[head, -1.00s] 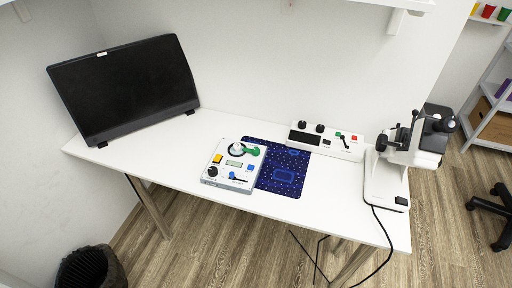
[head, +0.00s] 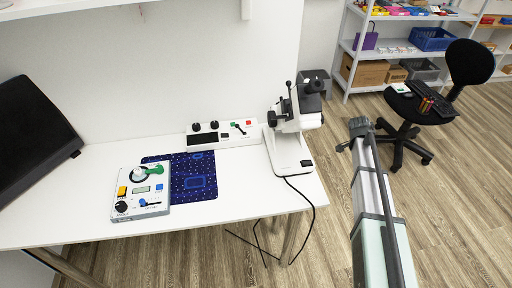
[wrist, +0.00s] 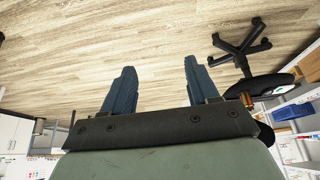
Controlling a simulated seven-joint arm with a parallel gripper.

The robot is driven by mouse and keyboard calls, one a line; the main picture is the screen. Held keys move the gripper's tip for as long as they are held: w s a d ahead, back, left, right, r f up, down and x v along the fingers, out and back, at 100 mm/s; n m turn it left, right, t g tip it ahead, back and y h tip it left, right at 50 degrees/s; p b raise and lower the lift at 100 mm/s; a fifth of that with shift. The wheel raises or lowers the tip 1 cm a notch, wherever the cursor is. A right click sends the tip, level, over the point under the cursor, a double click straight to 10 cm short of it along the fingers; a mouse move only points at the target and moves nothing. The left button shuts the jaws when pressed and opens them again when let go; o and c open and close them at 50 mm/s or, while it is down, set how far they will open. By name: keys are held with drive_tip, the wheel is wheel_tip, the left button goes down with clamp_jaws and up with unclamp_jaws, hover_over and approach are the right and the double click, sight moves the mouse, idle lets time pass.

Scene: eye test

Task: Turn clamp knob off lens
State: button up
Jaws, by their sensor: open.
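A white bench instrument with black parts (head: 292,148), the likely lens device, stands at the right end of the white table in the head view. A dark knob (head: 272,118) sits on its left side; I cannot tell whether this is the clamp knob. The lens is too small to make out. My gripper (head: 358,128) is right of the table in the head view, over the floor and apart from the instrument. In the wrist view its two blue-grey fingers (wrist: 160,66) are spread with nothing between them.
A monitor (head: 32,140) is at left. A black cable (head: 312,204) hangs off the table. An office chair (head: 468,70) and shelves stand at back right.

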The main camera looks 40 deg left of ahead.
drive_tip(key=w+a+r+m+t, duration=0.1)
drive_tip(key=w+a+r+t, duration=0.1)
drive_tip(key=a+r, duration=0.95)
drive_tip(key=w+a+r+m+t, duration=0.15)
drive_tip(key=a+r, duration=0.25)
drive_tip(key=r, duration=1.4)
drive_tip(key=w+a+r+m+t, duration=0.25)
drive_tip(key=a+r, duration=0.45)
drive_tip(key=r, duration=0.7)
drive_tip(key=s+a+f+n+g+y, duration=0.15)
drive_tip(key=s+a+f+n, duration=0.3)
drive_tip(key=s+a, duration=0.75)
drive_tip(key=n+g+y, duration=0.2)
drive_tip(key=n+g, duration=0.4)
drive_tip(key=g, duration=0.2)
hover_over(159, 167)
wheel_tip(159, 167, down, 19)
wheel_tip(159, 167, down, 13)
drive_tip(key=shift+r, duration=0.1)
